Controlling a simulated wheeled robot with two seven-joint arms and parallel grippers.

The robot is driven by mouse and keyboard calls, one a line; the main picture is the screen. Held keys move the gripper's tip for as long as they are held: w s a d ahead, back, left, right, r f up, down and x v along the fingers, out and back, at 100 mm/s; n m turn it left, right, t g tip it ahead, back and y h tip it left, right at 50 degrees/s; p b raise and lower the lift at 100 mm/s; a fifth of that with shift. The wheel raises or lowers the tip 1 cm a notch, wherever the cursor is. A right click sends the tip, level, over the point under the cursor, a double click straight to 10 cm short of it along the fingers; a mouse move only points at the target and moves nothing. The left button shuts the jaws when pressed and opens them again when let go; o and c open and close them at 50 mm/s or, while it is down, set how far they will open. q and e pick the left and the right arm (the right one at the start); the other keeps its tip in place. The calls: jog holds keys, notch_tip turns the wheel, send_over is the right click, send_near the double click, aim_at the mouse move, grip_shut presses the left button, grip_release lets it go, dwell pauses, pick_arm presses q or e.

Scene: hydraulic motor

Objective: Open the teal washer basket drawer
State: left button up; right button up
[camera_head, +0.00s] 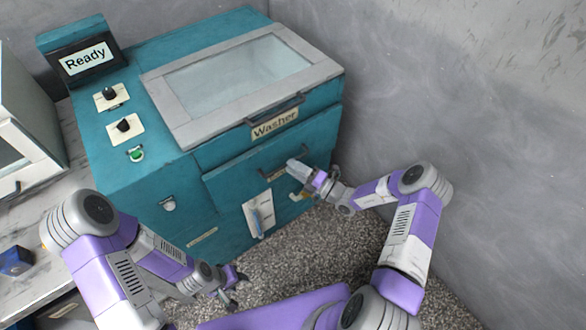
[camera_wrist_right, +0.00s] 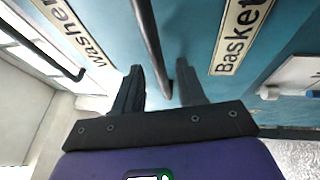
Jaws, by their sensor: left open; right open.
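The teal washer (camera_head: 180,140) stands against the grey wall, with a windowed lid on top and a "Washer" label. Its basket drawer (camera_head: 235,180) is in the upper front and appears closed, with a dark bar handle. In the right wrist view the handle (camera_wrist_right: 147,40) runs down between the fingertips, beside the "Basket" label (camera_wrist_right: 240,35). My right gripper (camera_head: 296,166) is at the drawer front; in the wrist view its fingers (camera_wrist_right: 158,80) are open, on either side of the handle's end. My left gripper (camera_head: 230,288) is open, low and away from the washer.
A display reading "Ready" (camera_head: 86,57) and knobs (camera_head: 123,125) are on the washer's left top. A white holder (camera_head: 259,213) hangs on the lower front. A marble counter (camera_head: 70,165) with a blue object (camera_head: 15,261) is at left. Speckled floor (camera_head: 340,240) lies clear in front.

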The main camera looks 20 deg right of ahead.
jog(key=shift+w+a, duration=0.2)
jog(key=shift+w, duration=0.05)
grip_shut()
dwell(0.3)
